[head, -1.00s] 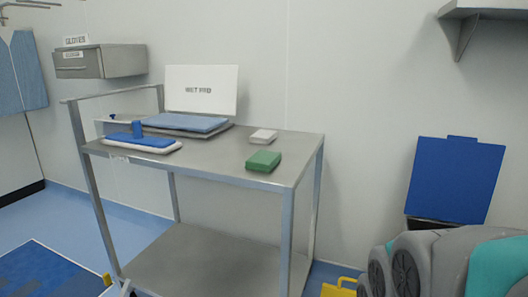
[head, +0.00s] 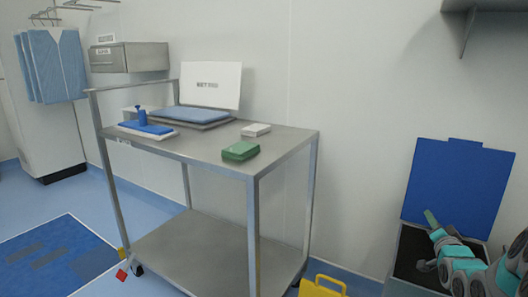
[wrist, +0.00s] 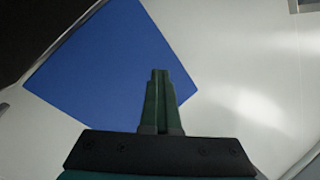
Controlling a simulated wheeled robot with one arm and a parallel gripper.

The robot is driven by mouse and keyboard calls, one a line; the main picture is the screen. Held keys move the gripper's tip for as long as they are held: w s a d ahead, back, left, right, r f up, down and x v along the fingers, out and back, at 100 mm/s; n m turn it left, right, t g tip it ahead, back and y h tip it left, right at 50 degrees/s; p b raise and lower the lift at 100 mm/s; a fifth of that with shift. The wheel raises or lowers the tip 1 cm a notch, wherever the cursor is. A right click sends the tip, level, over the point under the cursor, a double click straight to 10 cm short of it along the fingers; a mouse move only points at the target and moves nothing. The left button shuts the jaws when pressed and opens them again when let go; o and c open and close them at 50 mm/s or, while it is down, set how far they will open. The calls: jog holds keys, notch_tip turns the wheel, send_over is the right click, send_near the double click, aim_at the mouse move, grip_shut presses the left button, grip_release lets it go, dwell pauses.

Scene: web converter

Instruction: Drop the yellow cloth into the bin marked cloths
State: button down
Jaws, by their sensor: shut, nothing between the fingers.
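No yellow cloth shows clearly in either view. A bin with a raised blue lid (head: 457,190) stands at the right, its dark opening (head: 408,262) partly hidden by my arm. No marking can be read on it. My gripper (head: 430,217) is over the bin's opening, in front of the lid. In the wrist view my gripper's dark green fingers (wrist: 160,98) are together with nothing between them, and the blue lid (wrist: 105,65) shows behind them.
A steel trolley (head: 285,147) holds a green block (head: 240,151), a white block (head: 256,129), a blue-topped pad (head: 147,129) and a sign. A yellow object (head: 322,287) stands on the floor between trolley and bin. A red piece (head: 122,275) lies near the blue mat (head: 45,255).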

jog(key=s+d+r+m+t+h, duration=0.1)
jog(key=s+d+r+m+t, duration=0.15)
jog(key=d, duration=0.25)
notch_tip(320, 180, down, 7)
jog(key=b, duration=0.2)
jog(key=shift+w+a+r+n, duration=0.15)
jog(key=shift+w+a+n, duration=0.1)
jog(key=shift+n, duration=0.1)
jog(key=c, duration=1.1)
grip_release()
